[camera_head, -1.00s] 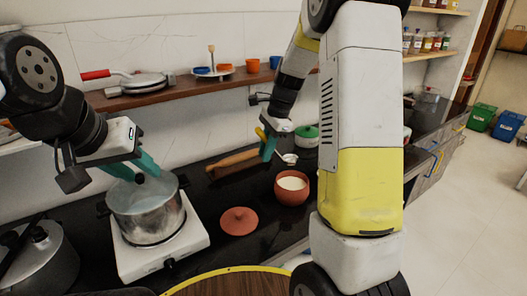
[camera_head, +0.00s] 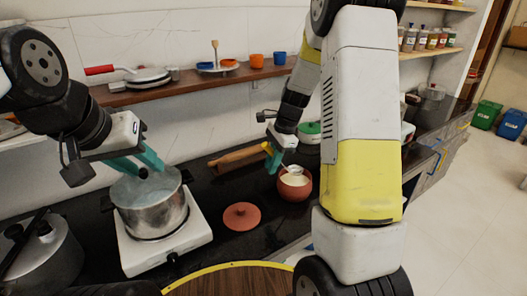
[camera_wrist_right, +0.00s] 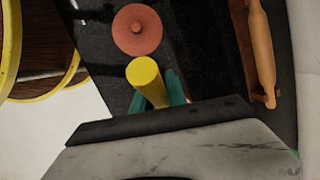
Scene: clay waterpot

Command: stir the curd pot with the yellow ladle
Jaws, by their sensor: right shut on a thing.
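The curd pot (camera_head: 294,190) is a round terracotta pot with white curd (camera_head: 297,181) in it, on the dark counter right of centre in the head view. My right gripper (camera_head: 273,158) is shut on the yellow ladle (camera_head: 267,147), above and left of the pot. The ladle's pale bowl (camera_head: 292,170) is at the pot's mouth, over or in the curd; its depth is unclear. In the right wrist view, the yellow handle end (camera_wrist_right: 144,74) sticks out between the teal fingers, and the pot is hidden. My left gripper (camera_head: 138,165) is open and empty above a steel pot.
A terracotta lid (camera_head: 241,216) lies on the counter left of the curd pot. A rolling pin (camera_head: 236,158) lies behind it. The steel pot (camera_head: 152,212) stands on a white stove (camera_head: 172,255). A green-lidded pot (camera_head: 308,132) stands behind the curd pot.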

